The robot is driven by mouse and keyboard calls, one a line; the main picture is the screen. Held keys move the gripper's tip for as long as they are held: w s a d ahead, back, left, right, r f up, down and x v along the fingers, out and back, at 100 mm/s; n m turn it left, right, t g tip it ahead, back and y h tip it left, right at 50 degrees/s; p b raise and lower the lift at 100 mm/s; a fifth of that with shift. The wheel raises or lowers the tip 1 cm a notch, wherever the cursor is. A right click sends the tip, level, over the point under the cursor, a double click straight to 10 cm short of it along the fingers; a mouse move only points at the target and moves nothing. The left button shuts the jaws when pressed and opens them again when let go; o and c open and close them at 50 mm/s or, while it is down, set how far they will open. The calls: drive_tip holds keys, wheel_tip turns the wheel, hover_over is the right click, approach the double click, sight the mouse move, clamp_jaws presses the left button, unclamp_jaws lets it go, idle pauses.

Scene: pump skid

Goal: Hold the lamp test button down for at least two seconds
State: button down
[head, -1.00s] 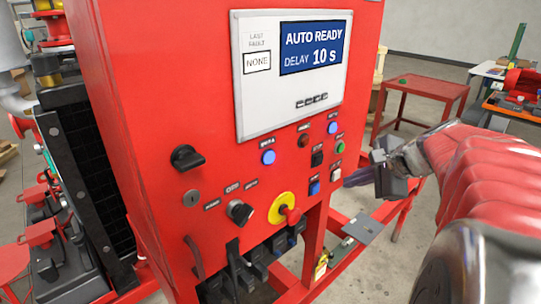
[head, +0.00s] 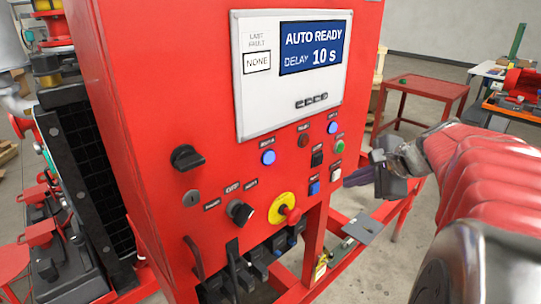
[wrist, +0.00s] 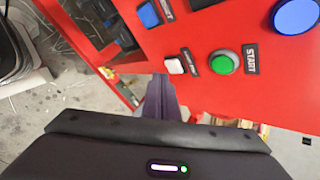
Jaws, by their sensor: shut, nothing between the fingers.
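A small white square button (head: 336,174) sits at the lower right of the red panel. In the wrist view the white button (wrist: 174,66) has a small label beside it, too blurred to read with certainty; I take it to be the lamp test button. My gripper (head: 347,181) is shut and empty, its fingertips just right of the white button. In the wrist view the closed fingers (wrist: 160,88) point up towards the button, their tips a little below it. A small gap seems to remain; contact cannot be confirmed.
A green START button (wrist: 223,63) and a blue square button (wrist: 149,14) flank the white one. The display (head: 290,75) reads AUTO READY, DELAY 10 s. A red table (head: 420,88) stands behind.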

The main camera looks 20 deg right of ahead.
drive_tip(key=shift+w, duration=0.15)
drive_tip(key=shift+w+a, duration=0.1)
drive_tip(key=shift+w, duration=0.15)
drive_tip(key=shift+w+a, duration=0.15)
drive_tip(key=shift+w, duration=0.25)
idle(2.1)
drive_tip(key=shift+s, duration=0.15)
idle(1.9)
drive_tip(key=shift+s+d, duration=0.3)
drive_tip(key=shift+s, duration=0.35)
drive_tip(key=s, duration=0.1)
drive_tip(key=s+d, duration=0.1)
drive_tip(key=s, duration=0.2)
drive_tip(key=shift+s+d, duration=0.3)
drive_tip(key=shift+s, duration=0.05)
idle(0.6)
